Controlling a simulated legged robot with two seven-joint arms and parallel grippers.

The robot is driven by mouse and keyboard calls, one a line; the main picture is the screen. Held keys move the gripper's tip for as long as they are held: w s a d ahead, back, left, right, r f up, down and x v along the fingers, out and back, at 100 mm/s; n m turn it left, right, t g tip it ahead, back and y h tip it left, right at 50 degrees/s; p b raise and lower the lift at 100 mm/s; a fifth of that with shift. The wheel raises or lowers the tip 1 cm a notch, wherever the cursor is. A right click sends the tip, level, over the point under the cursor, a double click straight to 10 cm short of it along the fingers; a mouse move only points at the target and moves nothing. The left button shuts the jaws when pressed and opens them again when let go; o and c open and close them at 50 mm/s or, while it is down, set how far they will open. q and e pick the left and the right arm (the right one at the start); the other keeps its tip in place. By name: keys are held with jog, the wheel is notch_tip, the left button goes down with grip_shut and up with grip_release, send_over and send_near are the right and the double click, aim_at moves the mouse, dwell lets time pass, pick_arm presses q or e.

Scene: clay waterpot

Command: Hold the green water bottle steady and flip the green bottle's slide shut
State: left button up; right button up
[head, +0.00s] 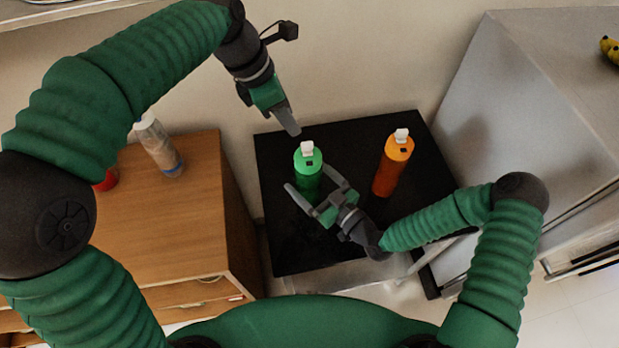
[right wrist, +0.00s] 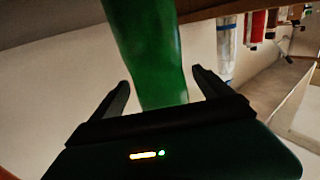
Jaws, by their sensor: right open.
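The green bottle (head: 307,160) stands upright on the black table, with a white slide (head: 307,148) sticking up at the far side of its lid. My right gripper (head: 308,180) is open, with its two fingers reaching to either side of the bottle's body. In the right wrist view the green bottle (right wrist: 150,55) shows between the spread fingers, with a gap at each side. My left gripper (head: 295,131) points down just above and left of the slide in the picture, apart from it. It is seen side-on, so its finger gap is hidden.
An orange bottle (head: 393,163) with a white slide stands to the right on the black table (head: 290,250). A wooden cabinet (head: 190,230) on the left bears a clear bottle (head: 158,145) and a red item. A large grey appliance (head: 500,110) stands at right.

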jog(key=shift+c, duration=0.3)
jog(key=shift+d, duration=0.1)
jog(key=shift+c, duration=1.1)
grip_shut()
pick_arm(q)
jog(key=shift+c, duration=1.2)
jog(key=shift+d+m, duration=0.15)
jog(key=shift+m, duration=0.65)
jog(key=shift+c, duration=1.4)
jog(key=m, duration=0.1)
jog(key=m+y, duration=0.1)
jog(key=shift+w+d+f+m, duration=0.15)
jog(key=shift+d+m, duration=0.05)
jog(key=shift+m, duration=0.1)
jog(key=shift+c, duration=1.2)
jog(key=m, duration=0.3)
jog(key=shift+w+d+y, duration=0.25)
jog(key=shift+y, duration=0.15)
grip_shut()
jog(key=w+m+y, duration=0.1)
jog(key=m, duration=0.3)
jog(key=d+m+t, duration=0.1)
jog(key=m, duration=0.3)
jog(key=w+d+r+m+t+y, duration=0.1)
jog(key=m, duration=0.4)
jog(key=shift+w+d+r+y, duration=0.1)
jog(key=shift+w+d+y, duration=0.1)
jog(key=shift+w+y, duration=0.15)
